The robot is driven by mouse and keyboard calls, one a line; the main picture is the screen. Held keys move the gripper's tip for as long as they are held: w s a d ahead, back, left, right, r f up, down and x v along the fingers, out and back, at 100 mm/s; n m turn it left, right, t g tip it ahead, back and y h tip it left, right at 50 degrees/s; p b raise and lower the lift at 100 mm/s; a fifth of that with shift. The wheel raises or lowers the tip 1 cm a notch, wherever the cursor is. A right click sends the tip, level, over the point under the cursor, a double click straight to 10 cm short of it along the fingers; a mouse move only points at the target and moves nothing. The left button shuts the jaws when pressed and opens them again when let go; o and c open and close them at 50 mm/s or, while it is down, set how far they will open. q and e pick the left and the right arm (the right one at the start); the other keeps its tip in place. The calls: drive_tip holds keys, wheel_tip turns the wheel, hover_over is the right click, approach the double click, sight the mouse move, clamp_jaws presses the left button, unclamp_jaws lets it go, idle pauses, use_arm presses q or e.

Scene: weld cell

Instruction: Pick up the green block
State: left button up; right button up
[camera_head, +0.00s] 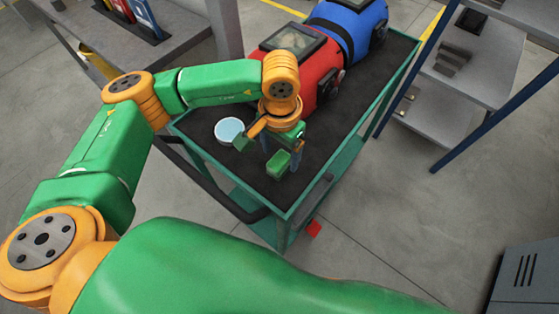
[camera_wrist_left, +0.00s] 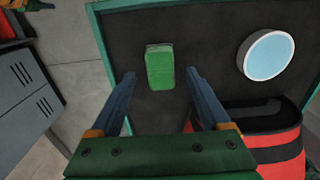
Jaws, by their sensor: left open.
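The green block (camera_head: 278,165) lies on the dark top of the cart, near its front corner. It also shows in the left wrist view (camera_wrist_left: 159,67), whole and uncovered. My left gripper (camera_head: 282,149) is over the cart close to the block, pointing down. In the left wrist view its two fingers (camera_wrist_left: 161,73) are spread wide and empty, with the block beyond and between the tips. I see no contact between fingers and block. My right gripper is not in view.
A pale round dish (camera_head: 229,130) lies left of the block. A red machine (camera_head: 320,78) and a blue machine (camera_head: 352,25) stand farther back on the green-framed cart (camera_head: 345,150). Grey shelving (camera_head: 460,85) stands right. A red item (camera_head: 314,229) is by the cart's foot.

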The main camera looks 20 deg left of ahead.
sight(279, 160)
use_arm(q)
drive_tip(key=f, duration=0.2)
drive_tip(key=shift+s+a+f, duration=0.1)
drive_tip(key=shift+s+f, duration=0.1)
drive_tip(key=shift+f, duration=0.15)
drive_tip(key=shift+w+f, duration=0.15)
drive_tip(key=shift+f, duration=0.15)
clamp_jaws()
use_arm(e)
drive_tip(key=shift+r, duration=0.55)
use_arm(q)
drive_tip(key=shift+r, duration=0.1)
drive_tip(key=shift+r, duration=0.3)
drive_tip(key=w+d+r+b, duration=0.2)
drive_tip(key=d+r+b, duration=0.1)
drive_tip(key=d+r, duration=0.9)
drive_tip(key=shift+w+d+r, duration=0.15)
drive_tip(key=shift+w+d, duration=0.15)
drive_tip(key=shift+d, duration=0.6)
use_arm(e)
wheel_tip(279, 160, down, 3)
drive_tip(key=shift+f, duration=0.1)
